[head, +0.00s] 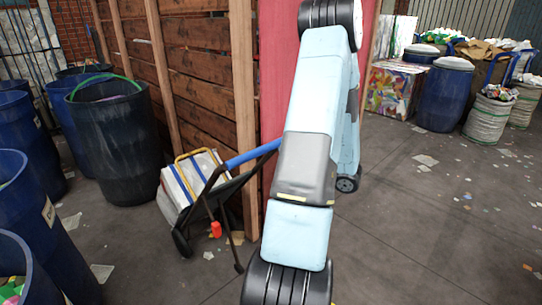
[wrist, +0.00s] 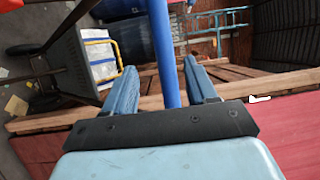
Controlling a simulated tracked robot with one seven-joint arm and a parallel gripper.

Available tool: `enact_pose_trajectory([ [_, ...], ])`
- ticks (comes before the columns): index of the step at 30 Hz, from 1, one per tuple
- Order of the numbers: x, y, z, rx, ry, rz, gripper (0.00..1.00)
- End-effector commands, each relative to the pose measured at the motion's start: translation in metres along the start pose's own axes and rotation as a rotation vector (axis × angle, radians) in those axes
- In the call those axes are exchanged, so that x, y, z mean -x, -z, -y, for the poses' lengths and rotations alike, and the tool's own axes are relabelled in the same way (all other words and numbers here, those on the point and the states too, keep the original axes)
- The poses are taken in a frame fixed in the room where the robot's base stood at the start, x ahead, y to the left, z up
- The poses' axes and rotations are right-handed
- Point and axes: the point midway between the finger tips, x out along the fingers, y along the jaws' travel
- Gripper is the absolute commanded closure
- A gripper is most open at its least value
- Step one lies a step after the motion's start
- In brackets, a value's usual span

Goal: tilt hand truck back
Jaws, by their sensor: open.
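The hand truck has a dark frame (head: 208,197), dark wheels and a blue handle bar (head: 252,154). It stands on the concrete floor beside the wooden wall, its frame slanting up to the right. A small red part (head: 215,230) shows low on it. In the head view the handle's right end disappears behind my arm, and my gripper is hidden there. In the wrist view my gripper (wrist: 160,68) is open, with the blue handle bar (wrist: 164,50) running between its two blue fingers. Whether the fingers touch the bar is unclear. The dark frame (wrist: 70,70) shows at left.
Blue barrels (head: 40,240) and a dark bin (head: 115,135) stand at left. A plank wall (head: 195,90) and red panel (head: 271,70) are close behind. Open littered floor (head: 430,220) lies at right.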

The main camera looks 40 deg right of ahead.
Motion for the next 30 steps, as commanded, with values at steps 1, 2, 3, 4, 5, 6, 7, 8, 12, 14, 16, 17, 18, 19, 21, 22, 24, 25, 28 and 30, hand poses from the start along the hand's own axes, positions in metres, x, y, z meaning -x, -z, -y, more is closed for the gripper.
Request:
enact_pose_trajectory([
  [1,0.009,0.0,0.0,-0.001,-0.001,-0.003,0.43],
  [2,0.012,0.0,0.0,-0.001,-0.001,-0.002,0.43],
  [3,0.017,0.0,0.0,-0.001,-0.001,-0.002,0.43],
  [4,0.02,0.0,-0.001,-0.001,-0.001,-0.002,0.43],
  [5,0.023,0.0,-0.001,-0.001,-0.001,-0.001,0.43],
  [6,0.026,0.0,-0.001,-0.001,-0.001,0.0,0.43],
  [7,0.028,0.0,0.0,-0.001,-0.001,0.0,0.43],
  [8,0.029,0.0,0.0,-0.001,0.0,0.0,0.43],
  [12,0.033,0.0,0.0,-0.001,0.0,0.001,0.43],
  [14,0.033,-0.001,0.0,-0.001,0.0,0.002,0.43],
  [16,0.033,-0.001,-0.001,-0.001,0.0,0.002,0.43],
  [17,0.033,-0.001,-0.001,-0.001,-0.001,0.002,0.43],
  [18,0.033,-0.001,-0.001,-0.001,-0.001,0.002,0.43],
  [19,0.033,-0.001,-0.001,-0.001,-0.001,0.002,0.43],
  [21,0.033,-0.001,-0.001,-0.001,-0.001,0.002,0.43],
  [22,0.033,-0.001,-0.001,-0.001,-0.001,0.002,0.43],
  [24,0.033,-0.001,-0.001,-0.001,-0.001,0.002,0.43],
  [25,0.033,-0.001,-0.001,-0.001,-0.001,0.002,0.43],
  [28,0.032,-0.001,0.0,-0.001,-0.001,0.003,0.43],
  [30,0.029,-0.003,0.001,-0.002,-0.003,0.013,0.43],
])
